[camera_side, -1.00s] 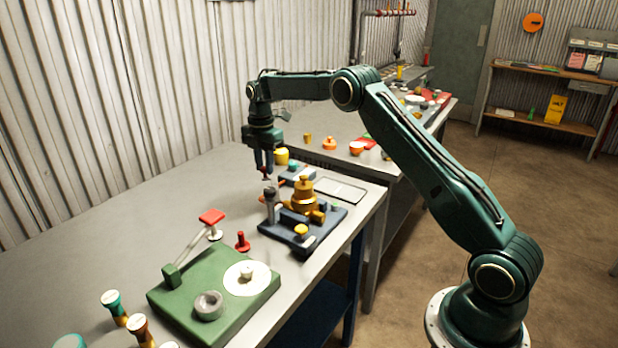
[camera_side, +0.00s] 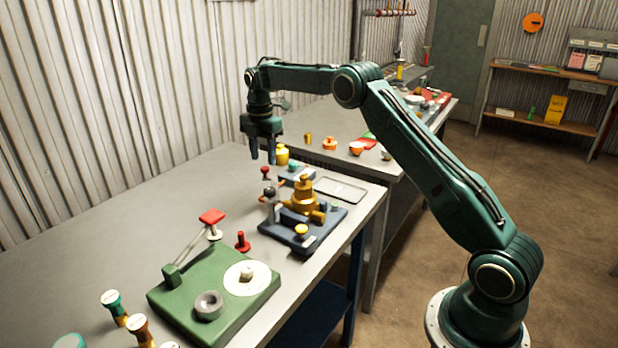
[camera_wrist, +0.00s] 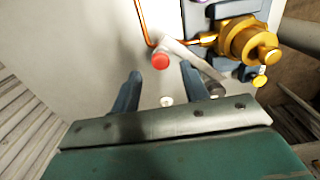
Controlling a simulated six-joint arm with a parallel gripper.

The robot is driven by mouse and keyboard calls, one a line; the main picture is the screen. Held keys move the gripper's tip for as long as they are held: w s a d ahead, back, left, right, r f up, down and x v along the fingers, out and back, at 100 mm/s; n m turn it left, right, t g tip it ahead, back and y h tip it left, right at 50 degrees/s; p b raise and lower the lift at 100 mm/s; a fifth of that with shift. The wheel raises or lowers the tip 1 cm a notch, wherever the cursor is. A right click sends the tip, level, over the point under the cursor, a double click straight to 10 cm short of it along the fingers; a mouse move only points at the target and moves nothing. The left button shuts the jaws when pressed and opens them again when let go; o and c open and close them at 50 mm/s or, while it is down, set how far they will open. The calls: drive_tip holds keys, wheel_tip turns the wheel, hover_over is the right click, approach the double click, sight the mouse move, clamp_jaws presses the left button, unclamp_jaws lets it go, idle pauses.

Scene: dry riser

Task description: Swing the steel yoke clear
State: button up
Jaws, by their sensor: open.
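The steel yoke appears to be the grey bar (camera_wrist: 190,54) with a red knob (camera_wrist: 160,61) at one end, in the wrist view. Its other end runs toward a dark round post (camera_wrist: 213,88). In the side view the red knob (camera_side: 265,170) stands at the back left of the dark blue base (camera_side: 290,238), beside the brass valve (camera_side: 303,197). My gripper (camera_side: 263,160) is open and empty just above the red knob, pointing down. In the wrist view the knob shows between the fingertips (camera_wrist: 160,71), with no visible contact.
A copper pipe (camera_wrist: 145,22) bends close to the knob and joins the brass body (camera_wrist: 250,40). A yellow pot (camera_side: 282,155) stands behind my gripper. A green fixture (camera_side: 190,318) with a red-topped lever (camera_side: 212,216) stands in front. The table at left is clear.

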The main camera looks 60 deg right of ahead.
wheel_tip(320, 180, up, 11)
idle(0.7)
drive_tip(key=shift+a, duration=0.1)
drive_tip(key=s+a+r+m+t, duration=0.1)
drive_tip(key=s+a+r+m, duration=0.45)
drive_tip(key=s, duration=0.35)
drive_tip(key=s+a+r+m+t, duration=0.2)
drive_tip(key=s+a+r+m, duration=0.25)
drive_tip(key=s+r, duration=0.35)
drive_tip(key=s+a+f+m+t, duration=0.1)
drive_tip(key=s+f, duration=0.3)
drive_tip(key=s, duration=0.4)
drive_tip(key=s+a+f+m, duration=0.2)
drive_tip(key=s+f+m, duration=0.2)
drive_tip(key=s, duration=0.4)
drive_tip(key=s+a+f+m+t, duration=0.1)
drive_tip(key=s+a+f+m, duration=0.1)
drive_tip(key=s, duration=0.7)
wheel_tip(320, 180, down, 2)
drive_tip(key=shift+a+f+m+t, duration=0.25)
drive_tip(key=shift+a+m+t, duration=0.1)
drive_tip(key=shift+m, duration=0.25)
